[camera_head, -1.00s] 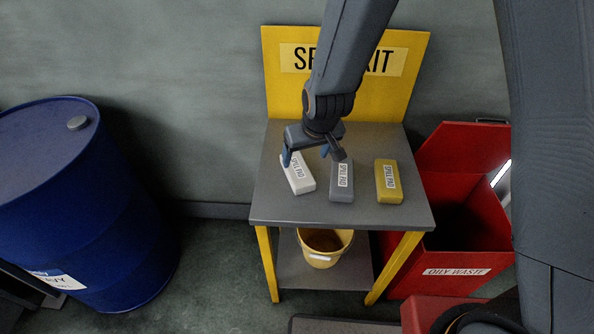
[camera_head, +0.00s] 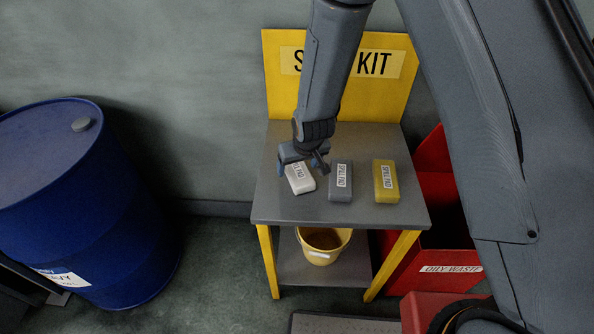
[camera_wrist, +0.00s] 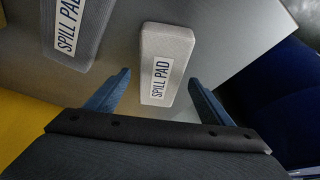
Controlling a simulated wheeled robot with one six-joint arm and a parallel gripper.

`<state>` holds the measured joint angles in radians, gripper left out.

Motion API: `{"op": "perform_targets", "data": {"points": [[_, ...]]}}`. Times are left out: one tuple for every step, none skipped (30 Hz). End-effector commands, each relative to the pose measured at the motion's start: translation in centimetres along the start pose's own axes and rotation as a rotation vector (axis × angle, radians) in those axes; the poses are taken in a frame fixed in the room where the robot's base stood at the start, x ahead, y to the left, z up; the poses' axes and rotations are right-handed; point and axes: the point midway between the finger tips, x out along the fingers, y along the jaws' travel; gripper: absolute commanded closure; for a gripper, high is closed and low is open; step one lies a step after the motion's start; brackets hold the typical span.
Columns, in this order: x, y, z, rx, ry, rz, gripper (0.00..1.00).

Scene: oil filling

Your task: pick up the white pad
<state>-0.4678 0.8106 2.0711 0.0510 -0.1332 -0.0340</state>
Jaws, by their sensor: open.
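The white pad (camera_head: 301,180) lies on the left part of the grey table top, with its far end hidden behind my gripper in the head view. In the wrist view the white pad (camera_wrist: 169,52), labelled "SPILL PAD", lies ahead of and between my fingers. My gripper (camera_head: 304,165) is open, with blue fingers, close over the pad's far end. In the wrist view my gripper (camera_wrist: 155,90) has one finger to each side of the pad's near end, with a gap on both sides. Nothing is held.
The grey pad (camera_head: 341,184) lies just right of the white one, and the yellow pad (camera_head: 386,184) farther right. A yellow sign board (camera_head: 392,80) stands behind the table (camera_head: 300,215). A blue drum (camera_head: 80,200) stands left, a red waste bin (camera_head: 440,272) right.

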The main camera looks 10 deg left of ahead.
Motion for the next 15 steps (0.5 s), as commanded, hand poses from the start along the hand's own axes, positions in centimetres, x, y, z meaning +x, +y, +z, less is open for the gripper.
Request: {"op": "perform_targets", "data": {"points": [[0.07, 0.01, 0.02, 0.000, 0.000, 0.000, 0.25], [0.09, 0.01, 0.02, 0.000, 0.000, 0.000, 0.25], [0.09, 0.02, 0.02, 0.000, 0.000, 0.000, 0.25], [0.08, 0.02, 0.02, 0.000, 0.000, 0.000, 0.25], [0.08, 0.02, 0.01, 0.000, 0.000, 0.000, 0.25], [0.07, 0.02, 0.01, 0.000, 0.000, 0.000, 0.25], [0.07, 0.02, 0.01, 0.000, 0.000, 0.000, 0.27], [0.07, 0.02, 0.02, 0.000, 0.000, 0.000, 0.32], [0.07, 0.01, 0.02, 0.000, 0.000, 0.000, 0.39], [0.06, 0.01, 0.01, 0.000, 0.000, 0.000, 0.44], [0.06, 0.01, 0.02, 0.000, 0.000, 0.000, 0.49], [0.06, 0.01, 0.02, 0.000, 0.000, 0.000, 0.55], [0.06, 0.01, 0.01, 0.000, 0.000, 0.000, 0.60], [0.05, 0.01, 0.01, 0.000, 0.000, 0.000, 0.66], [0.05, 0.01, 0.01, 0.000, 0.000, 0.000, 0.70]]}}
